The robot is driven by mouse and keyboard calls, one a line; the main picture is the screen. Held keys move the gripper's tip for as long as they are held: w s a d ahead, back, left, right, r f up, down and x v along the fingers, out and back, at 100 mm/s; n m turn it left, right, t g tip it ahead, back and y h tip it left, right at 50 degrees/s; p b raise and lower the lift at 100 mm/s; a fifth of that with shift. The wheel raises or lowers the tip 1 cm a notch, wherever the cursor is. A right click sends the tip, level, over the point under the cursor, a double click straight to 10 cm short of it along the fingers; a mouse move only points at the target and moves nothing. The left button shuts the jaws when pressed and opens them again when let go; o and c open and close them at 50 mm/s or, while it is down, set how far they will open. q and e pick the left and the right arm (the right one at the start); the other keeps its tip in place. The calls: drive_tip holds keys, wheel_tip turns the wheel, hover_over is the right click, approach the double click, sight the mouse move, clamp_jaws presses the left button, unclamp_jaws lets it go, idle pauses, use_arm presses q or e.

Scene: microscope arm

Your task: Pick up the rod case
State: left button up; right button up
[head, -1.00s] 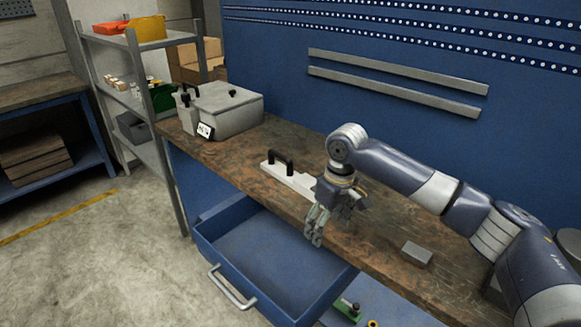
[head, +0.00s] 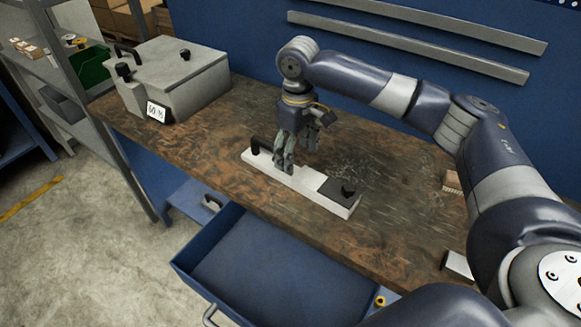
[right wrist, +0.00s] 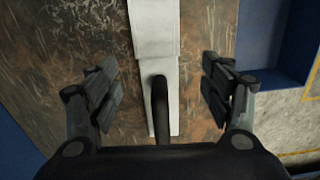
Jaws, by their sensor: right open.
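A long pale case (head: 300,184), which I take to be the rod case, lies flat on the wooden bench top. It has a black handle (head: 256,146) near its left end and a dark block (head: 340,190) at its right end. My right gripper (head: 297,156) points down over the case, just right of the handle. In the right wrist view my right gripper (right wrist: 160,78) is open, its fingers on either side of the case (right wrist: 153,25) and apart from it. The handle (right wrist: 160,108) stands between them. My left gripper is not in view.
A grey box (head: 175,78) with a label stands at the bench's left end. An open blue drawer (head: 255,265) juts out below the front edge. A blue panel with grey rails (head: 400,43) backs the bench. The bench top (head: 240,110) is clear behind the case.

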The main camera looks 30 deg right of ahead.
sight(298, 172)
wheel_tip(298, 172, down, 2)
drive_tip(key=shift+s, duration=0.15)
drive_tip(key=shift+f, duration=0.3)
drive_tip(key=f+p, duration=0.1)
drive_tip(key=f, duration=0.3)
drive_tip(key=shift+d+f, duration=0.2)
drive_tip(key=shift+w+f, duration=0.2)
drive_tip(key=shift+f, duration=0.15)
drive_tip(key=shift+c, duration=0.3)
drive_tip(key=c, duration=1.6)
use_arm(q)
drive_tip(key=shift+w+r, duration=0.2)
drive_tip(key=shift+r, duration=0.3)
